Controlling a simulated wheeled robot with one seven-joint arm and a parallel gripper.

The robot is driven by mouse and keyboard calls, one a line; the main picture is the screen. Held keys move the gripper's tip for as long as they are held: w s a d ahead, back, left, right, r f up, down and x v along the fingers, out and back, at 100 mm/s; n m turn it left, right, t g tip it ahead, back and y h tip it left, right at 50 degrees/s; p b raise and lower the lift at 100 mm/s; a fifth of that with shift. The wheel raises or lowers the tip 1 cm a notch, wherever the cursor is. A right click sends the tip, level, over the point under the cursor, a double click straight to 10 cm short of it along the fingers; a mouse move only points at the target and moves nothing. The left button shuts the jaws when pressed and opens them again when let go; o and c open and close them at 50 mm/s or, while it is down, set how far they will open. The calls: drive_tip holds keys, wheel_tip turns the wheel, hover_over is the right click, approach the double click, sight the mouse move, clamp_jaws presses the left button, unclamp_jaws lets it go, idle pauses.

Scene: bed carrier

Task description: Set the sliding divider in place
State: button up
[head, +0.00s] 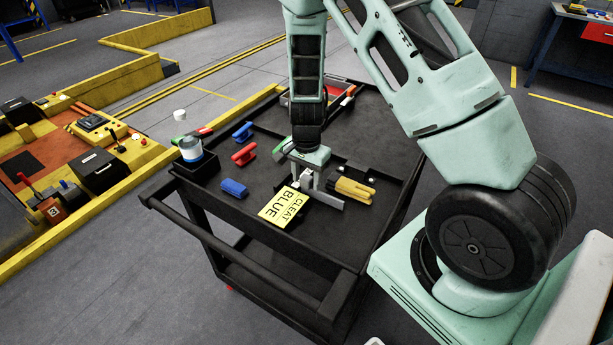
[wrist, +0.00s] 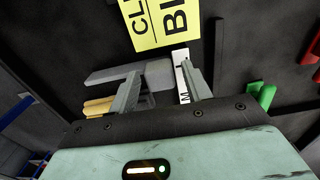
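The sliding divider looks to be the grey bar (head: 326,198) low on the cart top, just under and right of my gripper; it shows as a grey block (wrist: 105,76) in the wrist view. My gripper (head: 306,184) points down over the cart, near the bar. In the wrist view my gripper (wrist: 160,72) has its two fingers clearly apart, with the bar's end behind and between them. A white lettered strip (wrist: 184,74) stands by the right finger. Whether the fingers touch the bar is hidden. A yellow card (head: 284,207) reading "BLUE CLEAT" lies beside it.
The black cart (head: 262,236) carries blue cleats (head: 233,188), a red cleat (head: 244,154), yellow pieces (head: 354,188) and a raised rail (head: 362,166). A cup (head: 190,149) sits in a corner holder. The cart top's right rear is largely bare.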

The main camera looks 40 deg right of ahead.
clamp_jaws()
drive_tip(key=d, duration=0.2)
drive_tip(key=w+d, duration=0.2)
drive_tip(key=d, duration=0.1)
drive_tip(key=shift+d, duration=0.35)
drive_tip(key=shift+o, duration=0.9)
unclamp_jaws()
wheel_tip(320, 180, up, 17)
drive_tip(key=shift+r+b, duration=0.2)
drive_tip(key=shift+b, duration=0.25)
